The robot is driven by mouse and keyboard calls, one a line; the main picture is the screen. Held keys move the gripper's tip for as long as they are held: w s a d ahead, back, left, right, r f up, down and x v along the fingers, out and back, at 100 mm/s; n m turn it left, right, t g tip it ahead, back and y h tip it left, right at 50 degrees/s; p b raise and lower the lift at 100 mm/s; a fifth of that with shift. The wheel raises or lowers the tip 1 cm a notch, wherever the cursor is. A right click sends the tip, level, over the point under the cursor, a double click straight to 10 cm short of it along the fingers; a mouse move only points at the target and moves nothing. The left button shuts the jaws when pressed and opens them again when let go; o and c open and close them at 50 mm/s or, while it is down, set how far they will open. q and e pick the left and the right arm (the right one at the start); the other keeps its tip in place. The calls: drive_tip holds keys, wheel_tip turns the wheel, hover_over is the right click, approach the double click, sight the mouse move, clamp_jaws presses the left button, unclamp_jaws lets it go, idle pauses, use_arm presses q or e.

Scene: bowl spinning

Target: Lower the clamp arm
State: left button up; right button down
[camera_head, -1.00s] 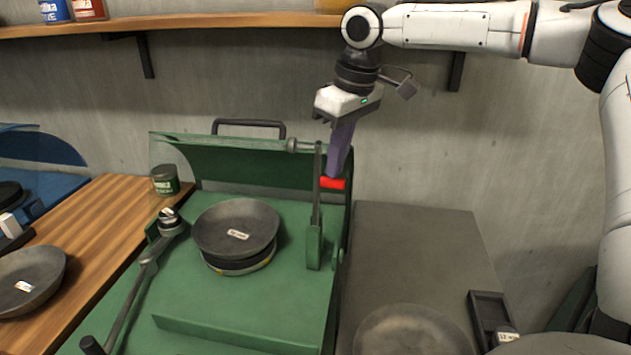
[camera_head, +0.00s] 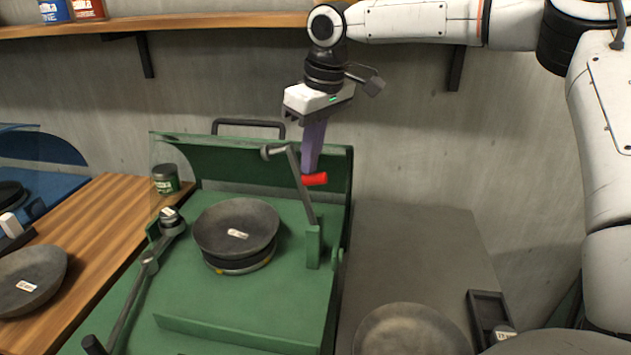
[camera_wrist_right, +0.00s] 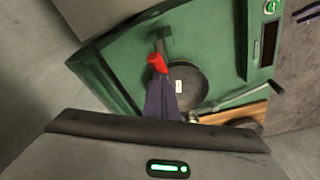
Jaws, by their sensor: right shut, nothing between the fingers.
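The clamp arm (camera_head: 302,186) is a grey-green bar rising from a green bracket on the right of the green machine (camera_head: 300,290). It leans up and to the left, its round end above the machine's back part. A red handle (camera_head: 315,179) sticks out to its right. My right gripper (camera_head: 308,170) is shut, its purple fingers pointing down at the red handle; they appear to touch it. The right wrist view shows the red handle (camera_wrist_right: 157,62) at the tips of the purple fingers (camera_wrist_right: 163,95). A dark bowl (camera_head: 236,226) sits on the machine's turntable. My left gripper is not in view.
A second lever (camera_head: 145,270) with a small knob stands on the machine's left. A green tin (camera_head: 165,179) and another dark bowl (camera_head: 32,280) are on the wooden table. A grey bowl (camera_head: 412,330) lies on the grey surface at right. A shelf (camera_head: 200,22) runs above.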

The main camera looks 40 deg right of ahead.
drive_tip(key=shift+w+a+f, duration=0.15)
drive_tip(key=shift+w+a, duration=0.6)
drive_tip(key=shift+w, duration=0.15)
drive_tip(key=shift+w+a+f, duration=0.3)
drive_tip(key=shift+w+a, duration=0.25)
drive_tip(key=shift+w, duration=0.15)
drive_tip(key=shift+w+a+f, duration=0.3)
drive_tip(key=shift+w+a, duration=0.25)
drive_tip(key=shift+w, duration=0.1)
drive_tip(key=shift+w+a+f, duration=0.3)
drive_tip(key=shift+w+a, duration=0.25)
drive_tip(key=shift+w, duration=0.15)
drive_tip(key=w+a+f, duration=0.2)
drive_tip(key=w+f, duration=0.1)
drive_tip(key=shift+w+a+f, duration=0.1)
drive_tip(key=shift+a+f, duration=0.15)
wheel_tip(320, 180, up, 12)
hover_over(273, 151)
drive_tip(key=w+a, duration=0.3)
drive_tip(key=w, duration=0.1)
drive_tip(key=shift+s+d, duration=0.1)
drive_tip(key=shift+d, duration=0.15)
